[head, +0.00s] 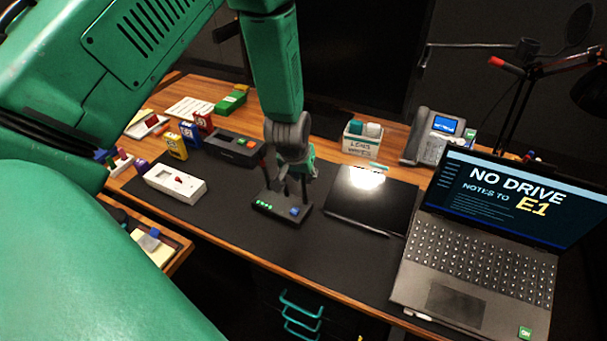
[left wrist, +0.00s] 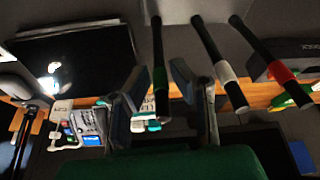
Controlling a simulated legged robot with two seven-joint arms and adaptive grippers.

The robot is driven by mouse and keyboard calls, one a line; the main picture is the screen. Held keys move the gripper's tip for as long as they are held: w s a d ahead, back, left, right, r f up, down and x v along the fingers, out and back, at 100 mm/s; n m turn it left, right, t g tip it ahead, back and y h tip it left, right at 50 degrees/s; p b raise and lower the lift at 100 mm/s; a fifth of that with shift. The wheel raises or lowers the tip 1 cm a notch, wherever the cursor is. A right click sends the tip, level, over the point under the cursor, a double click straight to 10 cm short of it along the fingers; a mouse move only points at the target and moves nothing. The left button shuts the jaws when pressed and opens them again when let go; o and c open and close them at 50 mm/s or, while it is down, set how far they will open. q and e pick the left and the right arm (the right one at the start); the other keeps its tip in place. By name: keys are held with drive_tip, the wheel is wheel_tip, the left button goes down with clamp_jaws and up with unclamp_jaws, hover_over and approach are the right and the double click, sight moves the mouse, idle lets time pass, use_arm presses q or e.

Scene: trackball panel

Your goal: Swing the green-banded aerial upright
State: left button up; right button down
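A black box (head: 282,209) with green lights and a blue patch stands on the dark desk mat. My left gripper (head: 294,178) hangs just above it and hides most of its aerials. In the left wrist view the green-banded aerial (left wrist: 160,80) is a dark rod between the two spread fingers of my left gripper (left wrist: 157,68), which looks open. Narrow gaps show on both sides, but I cannot tell contact for sure. A white-banded aerial (left wrist: 226,70) and a red-banded aerial (left wrist: 281,72) slant beside it, outside the fingers. My right gripper is not in view.
A black tablet (head: 372,200) with a pen lies just right of the box. A laptop (head: 470,265) stands farther right. A white device (head: 175,185) and a dark unit with coloured buttons (head: 232,148) lie left. The mat in front is clear.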

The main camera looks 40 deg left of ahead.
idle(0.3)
use_arm(q)
drive_tip(key=v, duration=1.2)
drive_tip(key=shift+f, duration=0.1)
